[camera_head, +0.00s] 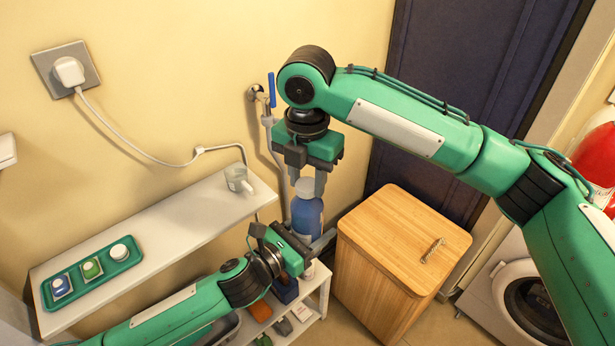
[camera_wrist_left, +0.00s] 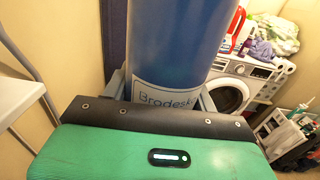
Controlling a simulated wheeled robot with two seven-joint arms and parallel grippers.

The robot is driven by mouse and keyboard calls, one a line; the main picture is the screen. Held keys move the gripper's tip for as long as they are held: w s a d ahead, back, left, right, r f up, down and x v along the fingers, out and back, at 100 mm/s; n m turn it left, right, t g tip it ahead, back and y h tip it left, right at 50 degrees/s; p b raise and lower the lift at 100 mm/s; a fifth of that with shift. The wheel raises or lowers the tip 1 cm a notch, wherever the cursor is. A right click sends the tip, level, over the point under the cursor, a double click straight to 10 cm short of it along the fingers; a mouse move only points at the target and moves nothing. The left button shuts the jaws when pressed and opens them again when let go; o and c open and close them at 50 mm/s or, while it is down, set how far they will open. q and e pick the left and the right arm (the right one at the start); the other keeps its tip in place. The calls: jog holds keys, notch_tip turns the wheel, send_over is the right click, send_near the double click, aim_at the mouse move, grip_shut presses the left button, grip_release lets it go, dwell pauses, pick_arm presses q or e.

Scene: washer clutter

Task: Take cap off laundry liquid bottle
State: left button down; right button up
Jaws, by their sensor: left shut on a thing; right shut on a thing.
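The laundry liquid bottle (camera_head: 307,218) is blue with a pale cap (camera_head: 305,186) and stands upright, held in the air beside the shelf. My right gripper (camera_head: 306,180) points down from above and is shut on the cap. My left gripper (camera_head: 312,244) comes in from the lower left and is shut on the lower part of the bottle. In the left wrist view the bottle (camera_wrist_left: 175,40) fills the middle, with a white label at its lower part between the fingers. Whether the cap still sits on the neck cannot be told.
A lower rack (camera_head: 300,325) holds small items. A wooden cabinet (camera_head: 400,235) stands right of the bottle. A washing machine (camera_head: 500,290) is at far right.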

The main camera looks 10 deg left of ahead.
aim_at(307, 183)
pick_arm(q)
jog(key=shift+s+d+r, duration=0.1)
pick_arm(e)
jog(key=shift+w+n, duration=0.15)
jog(key=shift+n, duration=0.35)
jog(key=shift+r, duration=0.25)
jog(key=shift+r, duration=0.9)
jog(key=shift+r, duration=0.1)
jog(key=shift+r, duration=1.9)
